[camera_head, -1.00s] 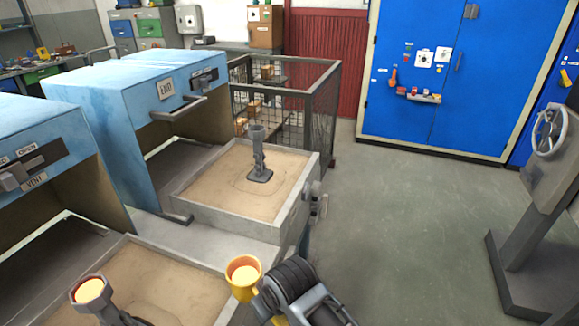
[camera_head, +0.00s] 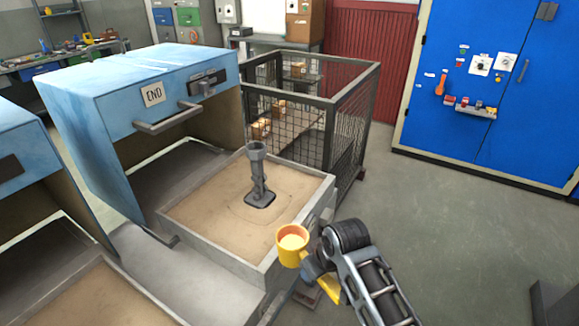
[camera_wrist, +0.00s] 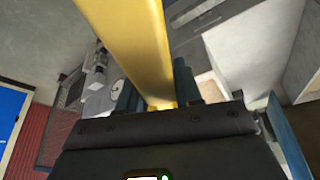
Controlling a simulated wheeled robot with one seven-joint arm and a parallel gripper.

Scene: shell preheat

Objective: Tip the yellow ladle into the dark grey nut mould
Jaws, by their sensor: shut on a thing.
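The yellow ladle (camera_head: 292,258) is upright in the head view, with pale yellow contents in its cup. My gripper (camera_head: 312,270) is shut on it, at the near right corner of the sand tray. In the wrist view the ladle's yellow handle (camera_wrist: 135,40) runs up from between my gripper's fingers (camera_wrist: 157,98). A dark grey mould (camera_head: 258,180) stands upright in the sand, with a round funnel-like top and a wider foot. It is up and left of the ladle, clearly apart from it. The inside of its top is too small to read.
The sand tray (camera_head: 178,226) has a raised rim and sits before a blue hood (camera_head: 170,90) marked END, with a handle bar. Another sand tray (camera_head: 110,268) is at lower left. A wire cage (camera_head: 345,120) stands behind. Open floor (camera_head: 440,230) lies to the right.

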